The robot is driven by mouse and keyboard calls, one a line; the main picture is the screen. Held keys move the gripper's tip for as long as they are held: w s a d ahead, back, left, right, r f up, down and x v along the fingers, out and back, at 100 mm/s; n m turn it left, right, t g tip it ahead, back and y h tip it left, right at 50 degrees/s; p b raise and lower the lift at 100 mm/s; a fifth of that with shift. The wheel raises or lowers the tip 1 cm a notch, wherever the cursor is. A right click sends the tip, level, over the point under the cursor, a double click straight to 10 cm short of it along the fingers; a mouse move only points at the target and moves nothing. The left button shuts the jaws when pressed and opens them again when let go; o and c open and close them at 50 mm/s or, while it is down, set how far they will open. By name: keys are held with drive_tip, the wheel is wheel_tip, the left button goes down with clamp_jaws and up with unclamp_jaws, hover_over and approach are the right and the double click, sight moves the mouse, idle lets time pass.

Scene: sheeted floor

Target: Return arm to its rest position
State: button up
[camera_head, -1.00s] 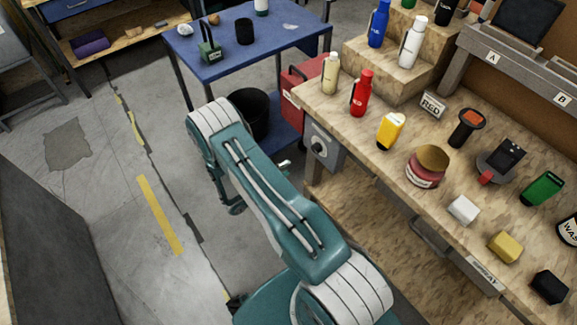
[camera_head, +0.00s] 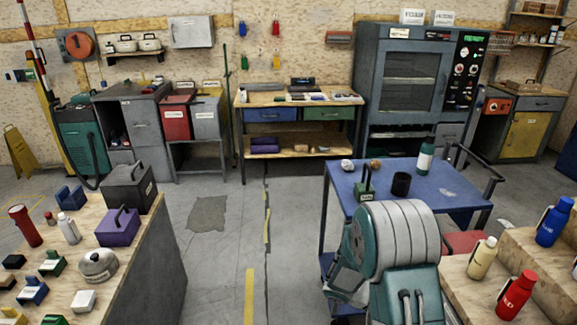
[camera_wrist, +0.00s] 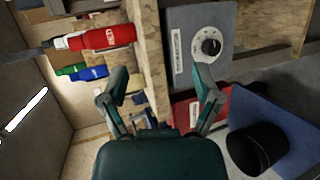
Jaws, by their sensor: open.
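My arm (camera_head: 400,240), teal with pale ribbed covers, rises at the lower right of the head view, in front of the blue table. Its gripper end is hidden there. In the wrist view my gripper (camera_wrist: 163,92) has its two teal fingers spread wide apart with nothing held between them. Beyond the fingers are a wooden bench edge and a grey panel with a dial (camera_wrist: 208,47). A red bottle (camera_wrist: 102,38) lies across the upper left of that view, apart from the fingers.
The blue table (camera_head: 440,195) carries a black cup (camera_head: 401,184) and a green bottle (camera_head: 425,158). Bottles including a red one (camera_head: 516,296) stand on the right bench. A left bench holds a purple box (camera_head: 118,227) and several items. Grey floor (camera_head: 215,255) lies clear between them.

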drive_tip(key=s+a+r+n+t+y, duration=0.1)
drive_tip(key=s+a+r+t+y, duration=0.2)
drive_tip(key=r, duration=0.4)
drive_tip(key=s+a+r+n+t+y, duration=0.1)
drive_tip(key=s+a+r+t+y, duration=0.2)
drive_tip(key=s+a+r+y, duration=0.3)
drive_tip(key=s+a+r+t+y, duration=0.3)
drive_tip(key=s+r, duration=0.4)
drive_tip(key=r, duration=0.3)
drive_tip(key=shift+s+a+r+n+t+y, duration=0.35)
drive_tip(key=shift+a+y, duration=0.45)
drive_tip(key=shift+a, duration=0.35)
